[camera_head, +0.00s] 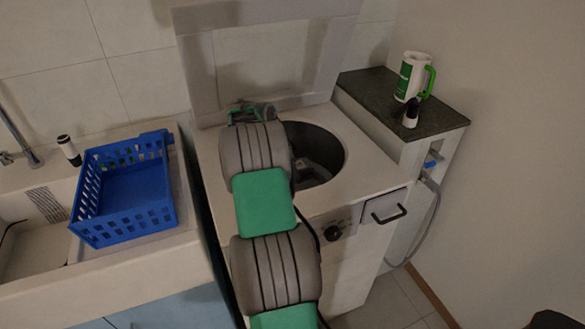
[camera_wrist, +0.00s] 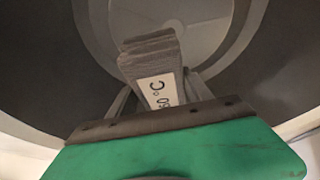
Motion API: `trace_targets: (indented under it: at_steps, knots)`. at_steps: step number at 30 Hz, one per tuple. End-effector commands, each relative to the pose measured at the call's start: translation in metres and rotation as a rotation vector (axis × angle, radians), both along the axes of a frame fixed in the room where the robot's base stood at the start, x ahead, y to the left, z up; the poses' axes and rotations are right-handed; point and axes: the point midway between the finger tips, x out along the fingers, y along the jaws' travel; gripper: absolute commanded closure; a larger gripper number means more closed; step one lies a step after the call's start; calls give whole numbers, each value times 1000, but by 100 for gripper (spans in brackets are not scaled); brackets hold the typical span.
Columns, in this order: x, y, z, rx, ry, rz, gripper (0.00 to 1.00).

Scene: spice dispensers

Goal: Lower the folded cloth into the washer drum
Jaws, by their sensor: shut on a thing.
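The folded cloth (camera_wrist: 148,48) is a grey, layered bundle with a white tag that carries "°C" print. In the wrist view my gripper (camera_wrist: 155,88) is shut on it, with a finger at each side. The round grey inside of the washer drum (camera_wrist: 75,95) surrounds the cloth in that view, with a paler disc behind it. In the head view the washer (camera_head: 375,165) stands with its lid raised, and the drum opening (camera_head: 335,150) is partly hidden by my arm. The cloth cannot be made out in the head view. Whether it touches the drum is unclear.
The raised lid (camera_head: 200,65) stands behind the opening. A blue basket (camera_head: 120,195) sits on the counter at left by the sink. A dark shelf (camera_head: 445,118) at right holds a white jug with a green handle (camera_head: 408,75) and a small bottle (camera_head: 411,115).

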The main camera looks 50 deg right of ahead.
Motion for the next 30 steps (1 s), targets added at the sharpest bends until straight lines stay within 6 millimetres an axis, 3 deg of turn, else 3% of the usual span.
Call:
trace_targets:
  at_steps: [1,18,30]
  knots:
    - [0,0,-13,0,0,0,86]
    - [0,0,-89,0,0,0,86]
    - [0,0,-100,-1,-1,-1,86]
